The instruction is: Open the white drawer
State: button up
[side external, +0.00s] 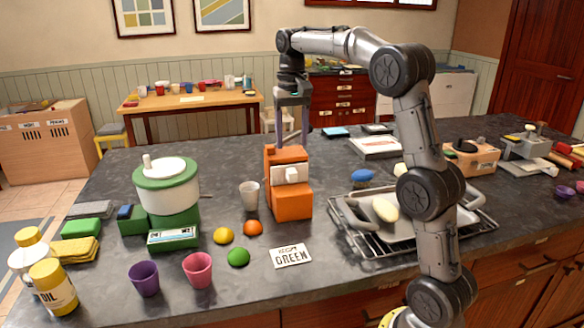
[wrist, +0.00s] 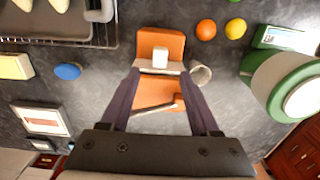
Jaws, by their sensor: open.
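A small orange cabinet (side external: 293,205) stands upright on the dark counter in the middle of the side view. Its white drawer (side external: 279,175) is in the upper part of the front, with a small white handle. The cabinet also shows from above in the wrist view (wrist: 172,43), with a white part (wrist: 147,67) between my fingertips in the picture. My gripper (side external: 291,143) points down at the cabinet's top, open and empty. The wrist view shows its two fingers (wrist: 160,74) spread to either side. Whether they touch the cabinet cannot be told.
A pale cup (side external: 249,195) stands close left of the cabinet. A green and white pot-like appliance (side external: 167,185) is farther left. Orange, yellow and green fruits (side external: 238,257) and a sign (side external: 291,256) lie in front. A tray on a wire rack (side external: 345,207) is to the right.

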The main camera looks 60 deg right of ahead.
aim_at(292, 171)
notch_tip(292, 171, down, 8)
jog(key=shift+f, duration=0.25)
grip_shut()
dwell(0.4)
dwell(1.1)
